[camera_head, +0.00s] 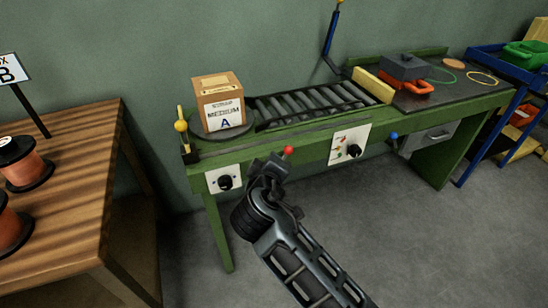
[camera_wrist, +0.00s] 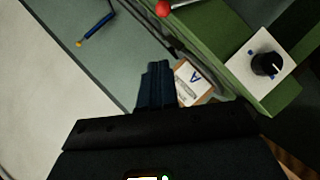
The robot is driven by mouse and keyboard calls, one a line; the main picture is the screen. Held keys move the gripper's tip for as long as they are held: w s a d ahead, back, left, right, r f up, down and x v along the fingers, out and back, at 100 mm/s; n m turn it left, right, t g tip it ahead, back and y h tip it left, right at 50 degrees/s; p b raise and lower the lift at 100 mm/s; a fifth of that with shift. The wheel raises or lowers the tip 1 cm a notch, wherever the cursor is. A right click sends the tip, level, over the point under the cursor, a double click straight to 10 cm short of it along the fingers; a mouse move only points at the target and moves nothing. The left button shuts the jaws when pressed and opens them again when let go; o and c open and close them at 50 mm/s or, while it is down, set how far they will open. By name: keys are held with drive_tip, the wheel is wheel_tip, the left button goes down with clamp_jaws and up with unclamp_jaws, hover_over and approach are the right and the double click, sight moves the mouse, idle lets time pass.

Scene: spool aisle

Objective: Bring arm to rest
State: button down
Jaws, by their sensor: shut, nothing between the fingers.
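My gripper (camera_head: 268,172) is at the end of my arm in the middle of the head view, in front of the green bench's front edge. Its fingers are shut and hold nothing. In the wrist view the closed fingers (camera_wrist: 154,85) point away from the camera, and part of the cardboard box shows beside them. In the head view a red ball-topped lever (camera_head: 288,150) appears close beside the gripper; I cannot tell if they touch. The arm reaches out from the lower right.
The green bench (camera_head: 310,133) carries a box marked A (camera_head: 219,103) on a round plate, rollers (camera_head: 312,102) and a black mat with tools. A wooden table (camera_head: 75,185) with copper spools (camera_head: 25,165) stands left. A blue rack (camera_head: 490,130) stands right. Grey floor is clear between.

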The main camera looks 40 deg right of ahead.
drive_tip(key=shift+s+a, duration=0.1)
drive_tip(key=shift+s, duration=0.05)
idle(0.5)
drive_tip(key=s+a+f+n+t+y, duration=0.1)
drive_tip(key=s+a+f+y, duration=0.3)
drive_tip(key=s, duration=0.6)
drive_tip(key=s+a+f+n+t+y, duration=0.1)
drive_tip(key=s+a+f+y, duration=0.3)
drive_tip(key=s, duration=0.6)
drive_tip(key=s+a+r+m+t+y, duration=0.1)
drive_tip(key=s+r+m, duration=0.1)
drive_tip(key=s+r, duration=0.5)
drive_tip(key=s+a+r+m+t+y, duration=0.1)
drive_tip(key=s+r, duration=0.5)
drive_tip(key=s, duration=0.6)
drive_tip(key=shift+a+r+m+t, duration=0.25)
drive_tip(key=shift+r+m+t, duration=0.1)
drive_tip(key=shift+m+t, duration=0.35)
